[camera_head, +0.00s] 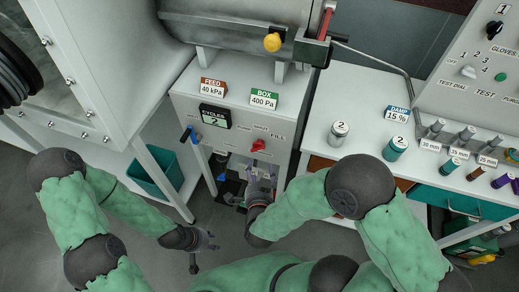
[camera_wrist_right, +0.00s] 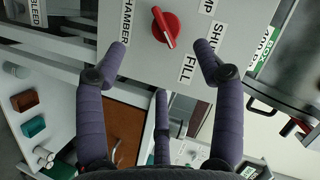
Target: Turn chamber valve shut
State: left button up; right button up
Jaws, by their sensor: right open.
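The chamber valve is a red knob (camera_head: 258,145) on the grey panel. In the right wrist view the red knob (camera_wrist_right: 165,27) has a raised bar with a white line, among labels reading CHAMBER, SHUT and FILL. The bar slants toward the lower right there, near SHUT and FILL; its exact setting is hard to tell. My right gripper (camera_head: 262,178) is just below the knob in the head view. In the wrist view my right gripper (camera_wrist_right: 162,62) has its purple fingers spread on either side of the knob, not touching it. My left gripper (camera_head: 208,248) is open and empty, lower left.
A blue-handled lever (camera_head: 188,134) sticks out at the panel's left. FEED 40 kPa (camera_head: 213,87) and BOX 400 Pa (camera_head: 264,99) signs stand above. A white bench (camera_head: 330,105) with canisters is to the right. A teal bin (camera_head: 155,174) stands at left.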

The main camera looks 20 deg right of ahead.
aim_at(260, 150)
jog(key=shift+m, duration=0.4)
jog(key=shift+d+r+b+x, duration=0.15)
jog(key=shift+b+x, duration=0.6)
jog(key=shift+x, duration=0.95)
jog(key=shift+d+r+b+x, duration=0.15)
jog(key=shift+b+x, duration=0.6)
jog(key=shift+x, duration=0.95)
jog(key=shift+d+r+b+x, duration=0.15)
jog(key=shift+b+x, duration=0.6)
jog(key=shift+x, duration=1)
jog(key=shift+a, duration=0.15)
jog(key=shift+w+r+h, duration=0.1)
jog(key=shift+h, duration=0.2)
jog(key=c, duration=1.1)
